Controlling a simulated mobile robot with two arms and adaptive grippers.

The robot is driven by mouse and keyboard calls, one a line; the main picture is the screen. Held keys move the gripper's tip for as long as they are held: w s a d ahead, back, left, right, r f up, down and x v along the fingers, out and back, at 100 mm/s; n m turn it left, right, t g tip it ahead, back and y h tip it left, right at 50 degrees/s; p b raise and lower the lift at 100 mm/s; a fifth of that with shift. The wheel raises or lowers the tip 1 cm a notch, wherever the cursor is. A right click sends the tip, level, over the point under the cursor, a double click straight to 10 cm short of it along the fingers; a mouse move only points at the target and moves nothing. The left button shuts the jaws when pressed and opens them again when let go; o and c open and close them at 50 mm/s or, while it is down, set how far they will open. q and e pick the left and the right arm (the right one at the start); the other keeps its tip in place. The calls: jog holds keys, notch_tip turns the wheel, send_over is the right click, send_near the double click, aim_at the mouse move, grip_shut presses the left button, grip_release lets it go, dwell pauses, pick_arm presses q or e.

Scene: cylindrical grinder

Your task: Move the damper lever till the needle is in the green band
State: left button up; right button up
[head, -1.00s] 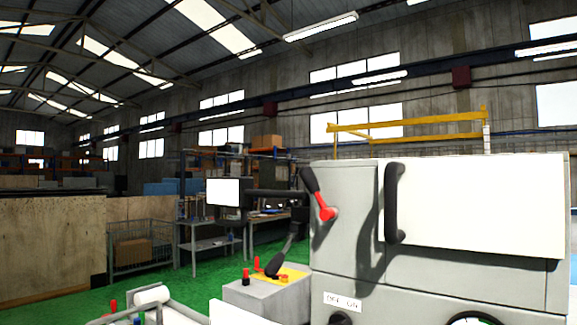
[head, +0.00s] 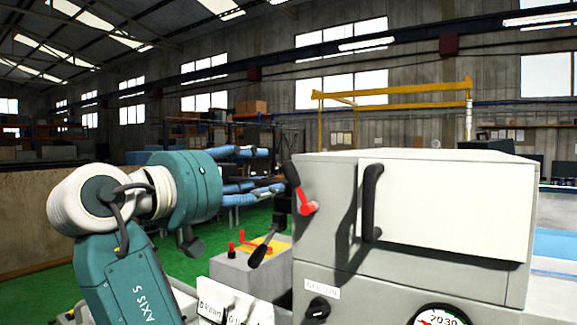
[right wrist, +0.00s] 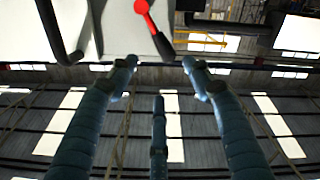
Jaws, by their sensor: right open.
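A lever with a red hub and black handle (head: 293,178) is on the left side of the grey machine, its handle tilted up and left. In the right wrist view the lever (right wrist: 152,25) is at the top. A round gauge (head: 440,317) is cut off at the bottom edge; numbers and some red show, but I cannot make out the needle or a green band. My right gripper (head: 278,170) is open and empty, its blue fingers just left of the lever, apart from it. In the right wrist view the gripper (right wrist: 160,66) has nothing between its fingers. My left gripper is not in view.
A black vertical door handle (head: 372,203) stands out right of the lever. A lower black lever (head: 263,248) is by a grey box with a yellow top (head: 262,246). A black knob (head: 318,308) is under a label. Open green floor lies behind.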

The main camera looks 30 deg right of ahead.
aim_at(290, 172)
jog(key=p+x, duration=0.5)
jog(key=x, duration=0.4)
jog(key=shift+w+d, duration=0.25)
jog(key=shift+d, duration=0.1)
jog(key=shift+w+d+f, duration=0.15)
jog(key=shift+w+d, duration=0.15)
jog(key=shift+d, duration=0.1)
jog(key=shift+s, duration=0.1)
grip_shut()
